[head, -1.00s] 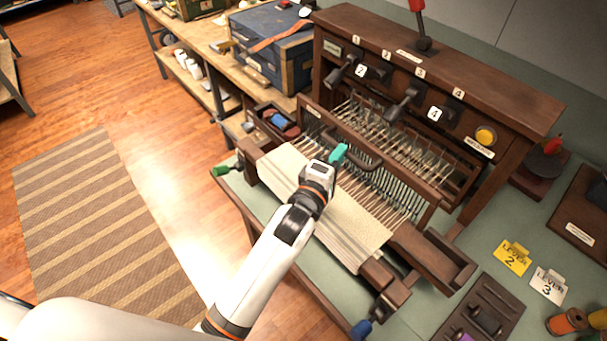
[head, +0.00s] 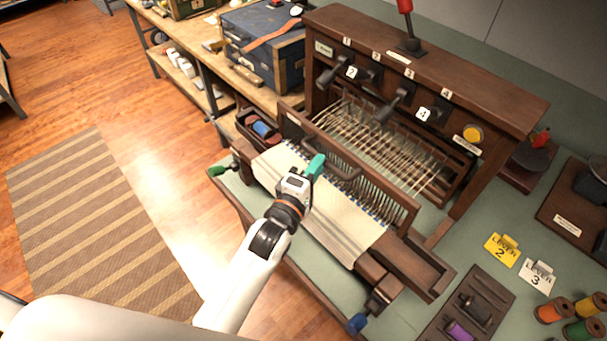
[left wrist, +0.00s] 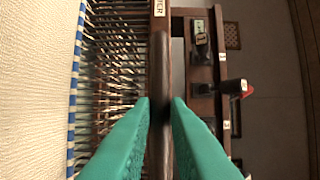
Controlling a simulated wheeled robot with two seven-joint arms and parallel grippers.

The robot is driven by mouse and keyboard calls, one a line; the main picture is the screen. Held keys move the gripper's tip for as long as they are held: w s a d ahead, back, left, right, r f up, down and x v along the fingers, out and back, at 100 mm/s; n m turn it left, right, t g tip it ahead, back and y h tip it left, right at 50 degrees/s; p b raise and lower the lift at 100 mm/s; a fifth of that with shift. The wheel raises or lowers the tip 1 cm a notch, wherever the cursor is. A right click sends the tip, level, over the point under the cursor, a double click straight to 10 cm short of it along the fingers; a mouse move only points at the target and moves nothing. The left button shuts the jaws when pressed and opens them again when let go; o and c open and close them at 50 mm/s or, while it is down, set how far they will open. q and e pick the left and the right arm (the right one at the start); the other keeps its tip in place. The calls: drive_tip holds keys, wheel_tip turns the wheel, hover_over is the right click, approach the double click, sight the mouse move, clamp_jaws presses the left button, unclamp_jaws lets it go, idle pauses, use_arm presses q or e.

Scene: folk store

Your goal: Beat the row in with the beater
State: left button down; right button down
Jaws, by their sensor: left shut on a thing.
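The loom's beater (head: 395,197) is a dark wooden frame with a comb of thin metal wires and a curved dark handle (head: 347,174). My left gripper (head: 316,166) is shut on this handle near its left end. In the left wrist view the teal fingers (left wrist: 162,105) lie on both sides of the dark handle bar (left wrist: 160,70). A blue and white row (left wrist: 75,85) runs along the edge of the cream cloth (left wrist: 30,90), beside the wires. In the head view the cloth (head: 325,215) lies in front of the beater, the comb close against its edge. My right gripper is out of view.
The loom's upper frame (head: 440,65) with numbered levers stands behind. A wooden tray (head: 430,272) juts out at the right. Yellow (head: 502,250) and white (head: 537,278) lever cards and thread spools (head: 553,310) lie on the right. A blue chest (head: 262,45) is at the back left.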

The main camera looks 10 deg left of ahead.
sight(341, 157)
use_arm(q)
drive_tip(key=w+d, duration=0.2)
drive_tip(key=w+d+b, duration=0.1)
drive_tip(key=w, duration=0.2)
drive_tip(key=w+d+b, duration=0.1)
drive_tip(key=w+d, duration=0.1)
drive_tip(key=shift+w+d+f, duration=0.2)
drive_tip(key=shift+w+d, duration=0.1)
drive_tip(key=shift+w+d+r+b, duration=0.2)
drive_tip(key=shift+d+r+b, duration=0.05)
drive_tip(key=shift+b, duration=0.05)
